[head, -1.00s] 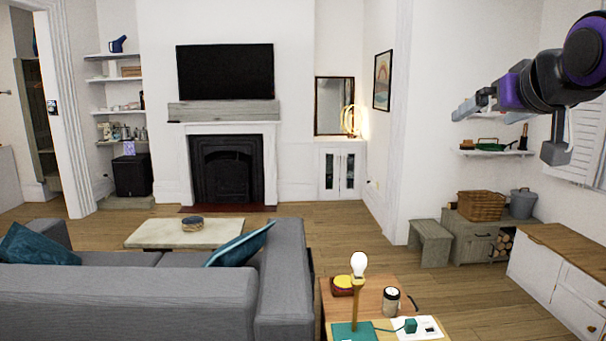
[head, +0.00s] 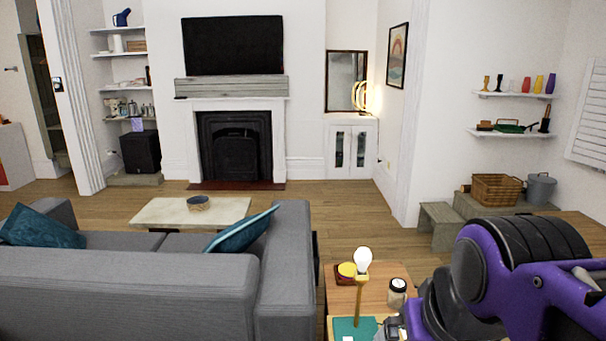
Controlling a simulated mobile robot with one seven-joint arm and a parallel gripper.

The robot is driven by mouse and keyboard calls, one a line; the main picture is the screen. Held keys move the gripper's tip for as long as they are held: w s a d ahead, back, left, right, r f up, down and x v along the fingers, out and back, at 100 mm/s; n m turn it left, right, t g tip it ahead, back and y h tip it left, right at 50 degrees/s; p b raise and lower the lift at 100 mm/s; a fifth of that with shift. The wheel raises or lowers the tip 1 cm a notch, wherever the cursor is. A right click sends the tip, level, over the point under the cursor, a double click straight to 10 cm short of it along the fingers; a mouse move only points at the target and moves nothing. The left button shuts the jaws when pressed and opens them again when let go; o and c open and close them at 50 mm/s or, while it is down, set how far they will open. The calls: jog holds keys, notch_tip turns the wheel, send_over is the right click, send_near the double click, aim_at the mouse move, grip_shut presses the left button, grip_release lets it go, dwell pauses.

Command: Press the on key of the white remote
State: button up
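I cannot make out the white remote in the head view. My arm covers the right front part of the wooden side table (head: 340,298), where a white item with dark marks showed earlier. My purple and black arm reaches low across the bottom right of the picture.
A grey sofa (head: 130,295) is left. Open wooden floor (head: 345,245) lies beyond.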

jog(key=shift+w, duration=0.1)
grip_shut()
dwell(1.4)
